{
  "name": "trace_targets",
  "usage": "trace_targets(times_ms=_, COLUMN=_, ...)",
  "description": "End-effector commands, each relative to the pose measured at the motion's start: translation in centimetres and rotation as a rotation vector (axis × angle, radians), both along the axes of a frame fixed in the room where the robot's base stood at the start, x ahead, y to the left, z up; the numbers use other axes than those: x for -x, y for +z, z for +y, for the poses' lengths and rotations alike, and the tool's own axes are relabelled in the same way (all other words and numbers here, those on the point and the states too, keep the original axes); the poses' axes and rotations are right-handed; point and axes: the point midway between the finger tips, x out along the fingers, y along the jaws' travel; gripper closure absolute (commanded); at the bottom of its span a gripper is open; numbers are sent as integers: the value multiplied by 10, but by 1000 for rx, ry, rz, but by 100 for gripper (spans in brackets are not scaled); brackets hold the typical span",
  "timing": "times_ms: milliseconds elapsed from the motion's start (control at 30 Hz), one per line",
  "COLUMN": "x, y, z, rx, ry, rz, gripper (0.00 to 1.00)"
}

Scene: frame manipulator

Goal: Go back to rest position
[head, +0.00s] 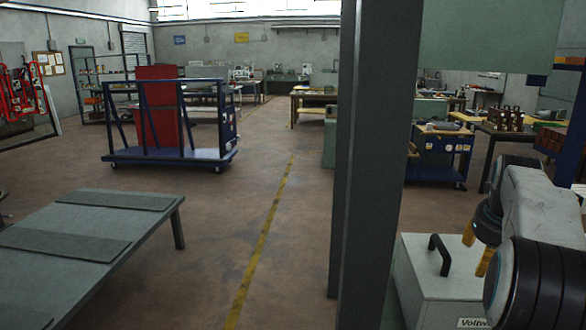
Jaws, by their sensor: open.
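My arm shows at the right edge, with white links and dark joints. My gripper (478,247) points down with two yellow fingertips apart, and it is open. Nothing shows between the fingertips. It appears above or beside a light grey box (425,292) with a black handle (440,255) on top and a partly cut-off label on its front. The fingertips are to the right of the handle. My nearer arm joint hides the right part of the box, and I cannot tell whether the fingers touch it.
A grey post (372,170) stands close in front, left of the box. A low grey table (135,215) is at lower left. A blue cart (170,158) with a red panel stands beyond it. A blue workbench (438,172) is behind the box. Floor between table and post is clear.

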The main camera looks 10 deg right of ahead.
Motion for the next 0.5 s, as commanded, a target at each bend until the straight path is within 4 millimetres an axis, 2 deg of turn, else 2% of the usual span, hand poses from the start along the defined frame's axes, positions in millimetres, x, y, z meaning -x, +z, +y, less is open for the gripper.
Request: trace_targets(times_ms=500, x=0, y=0, z=0, rx=84, ry=233, rz=70, gripper=42)
